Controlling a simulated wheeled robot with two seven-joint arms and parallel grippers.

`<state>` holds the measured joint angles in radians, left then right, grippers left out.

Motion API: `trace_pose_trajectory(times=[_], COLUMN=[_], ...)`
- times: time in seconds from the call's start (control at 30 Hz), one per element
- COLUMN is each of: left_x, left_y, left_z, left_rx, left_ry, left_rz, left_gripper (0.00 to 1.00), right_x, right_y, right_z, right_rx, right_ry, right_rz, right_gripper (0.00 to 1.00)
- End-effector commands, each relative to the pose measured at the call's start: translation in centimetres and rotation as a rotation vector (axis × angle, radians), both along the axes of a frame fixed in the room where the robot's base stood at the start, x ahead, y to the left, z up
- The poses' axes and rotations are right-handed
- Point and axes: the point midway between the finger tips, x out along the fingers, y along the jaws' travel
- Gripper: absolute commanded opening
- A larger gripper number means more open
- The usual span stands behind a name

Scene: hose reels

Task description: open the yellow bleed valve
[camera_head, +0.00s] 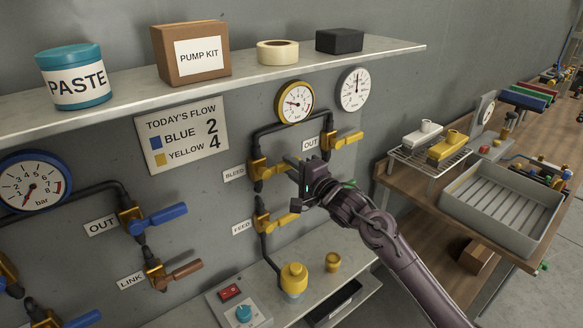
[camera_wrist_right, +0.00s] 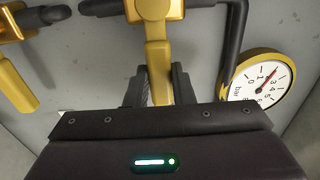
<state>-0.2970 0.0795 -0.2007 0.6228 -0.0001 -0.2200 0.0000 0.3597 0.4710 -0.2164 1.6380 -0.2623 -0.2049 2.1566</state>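The yellow bleed valve (camera_head: 257,170) sits on the dark pipe beside the BLEED label (camera_head: 234,175). Its yellow handle (camera_wrist_right: 155,62) points out to the right towards my right gripper in the head view. My right gripper (camera_head: 297,172) is at this handle. In the wrist view the two dark fingers (camera_wrist_right: 161,88) stand close on either side of the handle and appear to press on it. The handle's end is hidden by the gripper body. My left gripper is not in view.
The yellow OUT valve (camera_head: 345,139) is just above right of my gripper, and the yellow FEED valve (camera_head: 265,222) below. The yellow-rimmed gauge (camera_head: 295,102) hangs above. A shelf (camera_head: 376,50) juts out overhead.

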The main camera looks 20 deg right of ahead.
Motion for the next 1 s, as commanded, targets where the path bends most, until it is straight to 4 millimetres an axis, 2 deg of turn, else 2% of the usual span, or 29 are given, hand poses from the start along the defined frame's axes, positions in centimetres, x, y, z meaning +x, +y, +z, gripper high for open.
trace_pose_trajectory(times=[0.07,0.57,1.0], left_x=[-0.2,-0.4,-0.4], left_y=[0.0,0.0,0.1], left_z=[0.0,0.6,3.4], left_rx=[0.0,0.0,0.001], left_ry=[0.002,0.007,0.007], left_rz=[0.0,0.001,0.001], left_gripper=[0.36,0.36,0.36], right_x=[0.0,0.0,-0.2], right_y=[0.0,0.1,0.6], right_z=[-0.1,0.5,2.9], right_rx=[0.0,-0.056,-0.377], right_ry=[0.001,-0.017,-0.134], right_rz=[0.001,0.001,0.003], right_gripper=[0.0,0.0,0.0])
